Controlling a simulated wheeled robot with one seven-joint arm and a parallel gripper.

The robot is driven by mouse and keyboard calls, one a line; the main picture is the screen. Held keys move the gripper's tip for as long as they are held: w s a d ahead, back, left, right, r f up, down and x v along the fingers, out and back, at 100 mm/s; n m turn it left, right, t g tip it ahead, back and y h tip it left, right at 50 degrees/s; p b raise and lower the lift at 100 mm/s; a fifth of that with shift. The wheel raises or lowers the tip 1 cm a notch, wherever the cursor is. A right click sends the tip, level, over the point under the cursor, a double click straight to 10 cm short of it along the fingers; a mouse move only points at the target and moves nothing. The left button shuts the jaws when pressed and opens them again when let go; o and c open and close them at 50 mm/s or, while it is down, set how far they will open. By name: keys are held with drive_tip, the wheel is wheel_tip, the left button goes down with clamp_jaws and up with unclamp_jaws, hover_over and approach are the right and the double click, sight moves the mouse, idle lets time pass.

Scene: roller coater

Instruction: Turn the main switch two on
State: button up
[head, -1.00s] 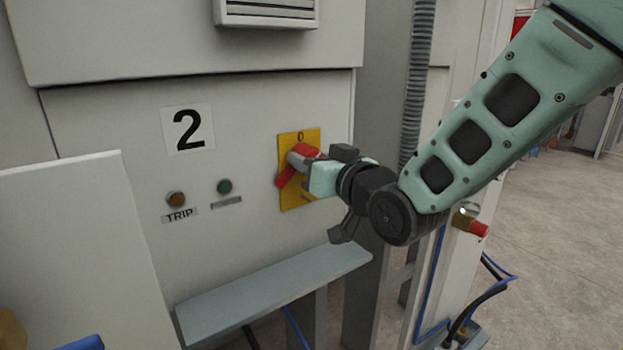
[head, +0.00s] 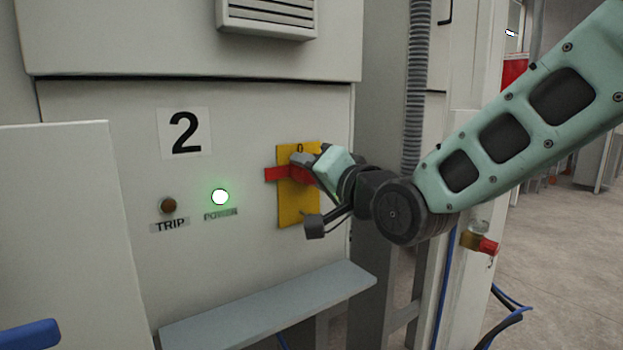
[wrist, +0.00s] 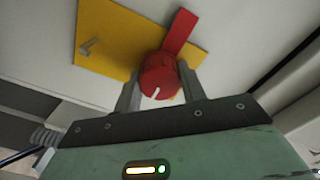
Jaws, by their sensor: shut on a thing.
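The main switch two is a red rotary handle (head: 277,173) on a yellow plate (head: 292,212), on the grey cabinet panel marked with a large 2 (head: 186,133). In the head view its red bar lies nearly level, pointing left. My gripper (head: 300,165) is at the plate and partly hides the handle. In the wrist view the gripper (wrist: 160,88) has one finger on each side of the round red knob (wrist: 158,76), shut on it. A white mark shows on the knob. The green power lamp (head: 220,197) is lit.
A brown trip lamp (head: 168,205) is unlit, left of the power lamp. A grey ledge (head: 270,305) juts out below the panel. An open white door or panel (head: 60,230) stands at left. Free floor (head: 560,240) lies at right.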

idle(0.4)
drive_tip(key=o, duration=1)
